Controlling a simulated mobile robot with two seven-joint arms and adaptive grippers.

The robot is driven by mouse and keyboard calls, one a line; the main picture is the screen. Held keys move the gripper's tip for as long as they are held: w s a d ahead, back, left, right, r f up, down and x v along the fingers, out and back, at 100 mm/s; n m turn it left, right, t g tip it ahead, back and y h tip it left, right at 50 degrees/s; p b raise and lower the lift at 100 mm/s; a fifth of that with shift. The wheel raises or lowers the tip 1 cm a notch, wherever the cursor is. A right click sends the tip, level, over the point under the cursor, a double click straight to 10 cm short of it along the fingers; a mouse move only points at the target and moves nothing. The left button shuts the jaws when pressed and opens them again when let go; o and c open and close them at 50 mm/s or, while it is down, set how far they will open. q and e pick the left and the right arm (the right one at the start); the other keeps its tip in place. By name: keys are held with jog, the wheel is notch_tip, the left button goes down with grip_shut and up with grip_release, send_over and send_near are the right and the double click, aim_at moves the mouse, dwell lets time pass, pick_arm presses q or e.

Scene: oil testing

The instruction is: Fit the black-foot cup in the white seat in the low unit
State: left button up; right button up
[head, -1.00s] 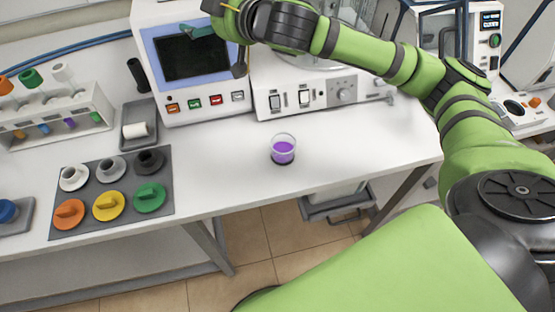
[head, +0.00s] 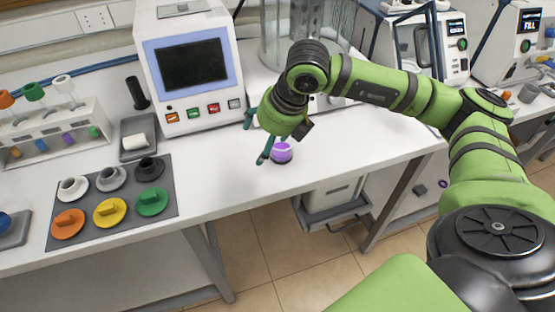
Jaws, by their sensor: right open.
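A small clear cup (head: 282,154) with purple contents and a dark foot stands upright on the white bench near its front edge. My right gripper (head: 258,138) is open, its teal fingers pointing down just left of the cup; from this view I cannot tell whether a finger touches it. A low white unit (head: 340,103) stands behind my right arm, partly hidden by it. I cannot make out a white seat in it. My left gripper is not in view.
A grey mat (head: 56,235) with several coloured plugs lies at the left, beside a grey tray (head: 133,155) with a white roll. A white screen unit (head: 185,125) stands behind. The bench between mat and cup is clear.

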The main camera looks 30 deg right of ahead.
aim_at(281, 143)
jog(key=d+h, duration=0.2)
jog(key=d, duration=0.1)
jog(key=d+m+h, duration=0.1)
jog(key=d, duration=0.1)
jog(key=shift+d+f, duration=0.25)
jog(key=shift+f, duration=0.15)
jog(key=p+x, duration=0.3)
jog(key=x, duration=0.3)
jog(key=shift+w, duration=0.15)
jog(key=shift+w+f, duration=0.1)
jog(key=shift+f, duration=0.2)
jog(key=c, duration=1.1)
jog(key=shift+r, duration=0.15)
jog(key=shift+c, duration=1.3)
